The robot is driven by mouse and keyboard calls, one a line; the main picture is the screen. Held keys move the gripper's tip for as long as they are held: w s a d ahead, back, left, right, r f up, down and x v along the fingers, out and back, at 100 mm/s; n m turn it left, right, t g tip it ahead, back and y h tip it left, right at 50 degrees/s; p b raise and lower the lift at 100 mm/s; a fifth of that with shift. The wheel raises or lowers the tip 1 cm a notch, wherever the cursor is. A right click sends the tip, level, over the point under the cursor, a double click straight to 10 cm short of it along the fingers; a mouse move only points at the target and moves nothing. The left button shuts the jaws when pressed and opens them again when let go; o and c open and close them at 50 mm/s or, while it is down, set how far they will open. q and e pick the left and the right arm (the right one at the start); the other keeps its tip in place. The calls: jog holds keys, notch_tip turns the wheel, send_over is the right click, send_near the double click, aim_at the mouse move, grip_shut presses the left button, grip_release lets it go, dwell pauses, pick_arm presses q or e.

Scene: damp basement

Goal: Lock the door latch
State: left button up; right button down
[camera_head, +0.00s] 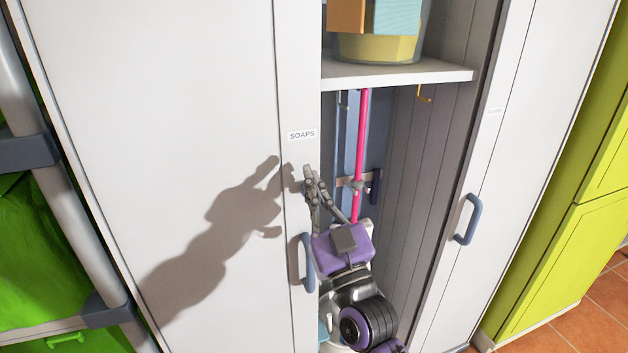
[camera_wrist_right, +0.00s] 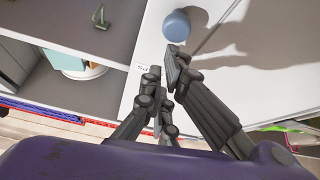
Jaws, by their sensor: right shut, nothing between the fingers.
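A tall white cabinet has a left door (camera_head: 180,90) labelled SOAPS, with a blue-grey handle (camera_head: 308,262) near its edge. My right gripper (camera_head: 310,174) is shut and empty, just below the label in front of that edge. In the right wrist view its fingers (camera_wrist_right: 164,66) appear near the label, with a round blue-grey piece (camera_wrist_right: 176,25) on the door beyond them. I cannot tell whether this piece is the latch or the handle, or whether the fingers touch the door. No latch is clearly identifiable in the head view. My left gripper is not in view.
The middle section is open, with a shelf (camera_head: 395,74), a yellow tub (camera_head: 375,48), hooks and a pink pole (camera_head: 361,140) inside. A white door with a handle (camera_head: 467,220) stands right of it. A lime-green cabinet (camera_head: 570,240) is at far right; green bags (camera_head: 45,240) are left.

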pick_arm(q)
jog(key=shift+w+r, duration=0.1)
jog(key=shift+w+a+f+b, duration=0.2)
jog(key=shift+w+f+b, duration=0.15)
jog(key=shift+b, duration=0.3)
pick_arm(e)
notch_tip(320, 180, down, 4)
jog(key=shift+r, duration=0.2)
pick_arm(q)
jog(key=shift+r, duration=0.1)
pick_arm(e)
jog(key=shift+r, duration=0.1)
